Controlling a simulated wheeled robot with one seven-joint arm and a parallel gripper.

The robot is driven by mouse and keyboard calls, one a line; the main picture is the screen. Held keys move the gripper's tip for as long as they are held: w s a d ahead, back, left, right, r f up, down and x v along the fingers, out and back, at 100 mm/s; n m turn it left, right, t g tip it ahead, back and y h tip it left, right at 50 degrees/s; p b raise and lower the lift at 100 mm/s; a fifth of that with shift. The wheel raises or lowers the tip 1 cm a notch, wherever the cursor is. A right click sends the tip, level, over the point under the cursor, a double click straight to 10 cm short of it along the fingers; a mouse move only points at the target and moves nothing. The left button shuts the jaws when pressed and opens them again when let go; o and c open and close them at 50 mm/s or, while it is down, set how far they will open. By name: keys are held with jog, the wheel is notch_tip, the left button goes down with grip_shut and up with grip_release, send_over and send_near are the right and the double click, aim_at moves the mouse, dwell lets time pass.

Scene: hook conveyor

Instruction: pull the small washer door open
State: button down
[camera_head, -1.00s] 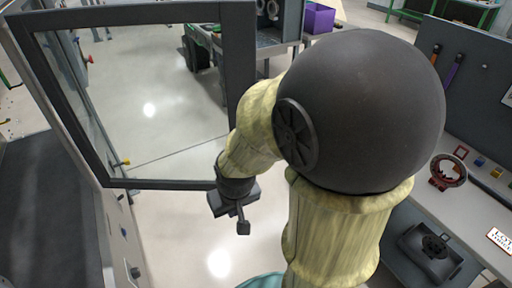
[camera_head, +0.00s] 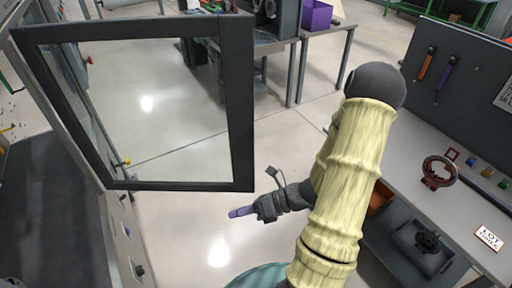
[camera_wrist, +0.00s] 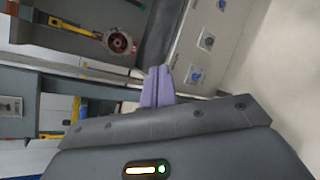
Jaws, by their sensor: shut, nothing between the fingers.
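The washer door (camera_head: 242,110) is a dark frame around a clear pane. In the head view it stands swung wide open from the machine at the left, with the floor showing through it. My gripper (camera_head: 232,213) is below the door's lower right corner, apart from the frame and touching nothing. Its purple fingers (camera_wrist: 158,86) are closed together and empty in the wrist view. The door cannot be made out in the wrist view.
The machine's front panel with switches (camera_wrist: 205,40) shows in the wrist view. A workbench (camera_head: 405,185) with a red ring-shaped part (camera_head: 438,173) stands at the right. A purple bin (camera_head: 316,15) sits on a table behind. The floor (camera_head: 200,235) around my gripper is clear.

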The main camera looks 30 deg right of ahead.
jog(key=w+d+m+t+h+p, duration=0.1)
jog(key=w+d+m+t+h, duration=0.3)
jog(key=d+m+t+h, duration=0.3)
jog(key=d+m+t, duration=0.4)
jog(key=d+m, duration=0.4)
jog(key=m, duration=0.3)
jog(key=shift+d+r+m+t+h+p, duration=0.25)
jog(key=shift+r+m+t+h+p, duration=0.05)
jog(key=shift+r+t+h+p, duration=0.1)
jog(key=shift+w, duration=0.15)
jog(key=p, duration=0.4)
send_near(247, 145)
jog(key=w+a, duration=0.2)
jog(key=a, duration=0.1)
jog(key=w, duration=0.1)
jog(key=w+d+p, duration=0.1)
jog(key=shift+w+r, duration=0.15)
jog(key=shift+w, duration=0.25)
jog(key=shift+w+d, duration=0.25)
jog(key=shift+w, duration=0.15)
